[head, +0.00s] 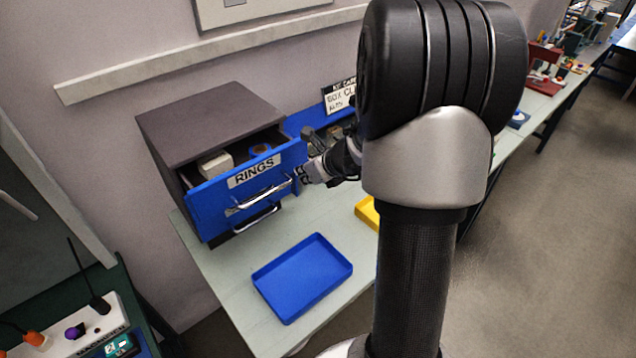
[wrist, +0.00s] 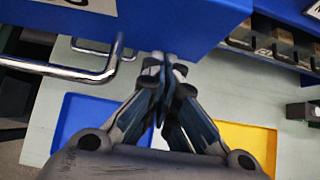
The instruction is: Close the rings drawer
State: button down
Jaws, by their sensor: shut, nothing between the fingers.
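The rings drawer (head: 215,205) has a blue front with a white RINGS label and a chrome handle (head: 258,199). It is pulled out of the dark grey cabinet (head: 205,115), with a white box and other small items showing inside. My gripper (head: 302,175) is at the right end of the drawer front, fingers together and empty. In the wrist view the closed fingertips (wrist: 168,62) are at the edge of the blue drawer front (wrist: 175,22); I cannot tell whether they touch it. The handle (wrist: 85,74) is to their left.
An empty blue tray (head: 302,277) lies on the table in front of the cabinet. A yellow tray (head: 367,212) is partly hidden behind my arm. A second handle (head: 257,219) shows below the rings handle.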

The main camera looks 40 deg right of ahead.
jog(key=w+p, duration=0.2)
jog(key=w, duration=0.7)
jog(key=shift+w+a, duration=0.15)
jog(key=shift+w, duration=0.2)
jog(key=shift+r, duration=0.1)
